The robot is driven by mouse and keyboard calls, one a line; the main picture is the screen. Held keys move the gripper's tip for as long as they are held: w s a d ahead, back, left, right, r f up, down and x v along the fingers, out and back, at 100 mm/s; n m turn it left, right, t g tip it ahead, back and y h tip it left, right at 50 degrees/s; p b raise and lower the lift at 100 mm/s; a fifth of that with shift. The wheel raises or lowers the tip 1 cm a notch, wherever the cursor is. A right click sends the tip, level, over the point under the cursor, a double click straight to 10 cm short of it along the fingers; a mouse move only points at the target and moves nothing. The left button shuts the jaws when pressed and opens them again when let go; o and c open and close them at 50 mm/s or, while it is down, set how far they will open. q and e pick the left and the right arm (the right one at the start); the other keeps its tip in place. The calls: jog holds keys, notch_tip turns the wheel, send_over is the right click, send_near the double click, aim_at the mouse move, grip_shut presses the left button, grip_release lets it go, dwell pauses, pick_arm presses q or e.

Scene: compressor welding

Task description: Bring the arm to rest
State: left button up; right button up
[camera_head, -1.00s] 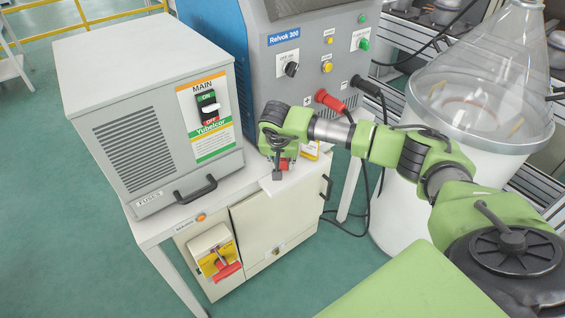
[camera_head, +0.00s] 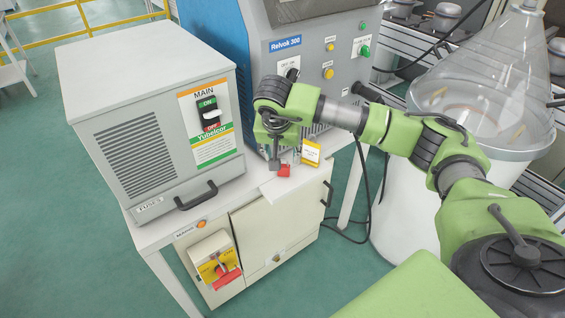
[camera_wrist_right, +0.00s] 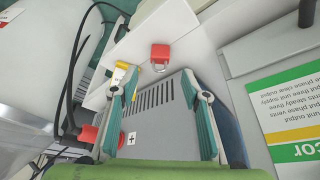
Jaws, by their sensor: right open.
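My right arm (camera_head: 400,135) reaches in from the right in the head view, green with dark joints. Its gripper (camera_head: 274,160) hangs over the front of the white bench top. In the right wrist view the two teal fingers of the gripper (camera_wrist_right: 160,84) are spread apart with nothing between them. A red padlock (camera_head: 284,170) lies on the white top just beyond the fingers, apart from them; it also shows in the wrist view (camera_wrist_right: 160,53). My left gripper is out of view.
A grey MAIN power box (camera_head: 150,120) stands on the bench left of the gripper. The grey-blue Relvok 300 cabinet (camera_head: 300,62) is behind it. A yellow tag (camera_head: 311,152) is beside the padlock. A white drum (camera_head: 405,200) with a clear cone stands right. A red-handled switch (camera_head: 226,277) is on the bench front.

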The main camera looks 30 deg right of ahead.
jog(key=shift+v, duration=1.1)
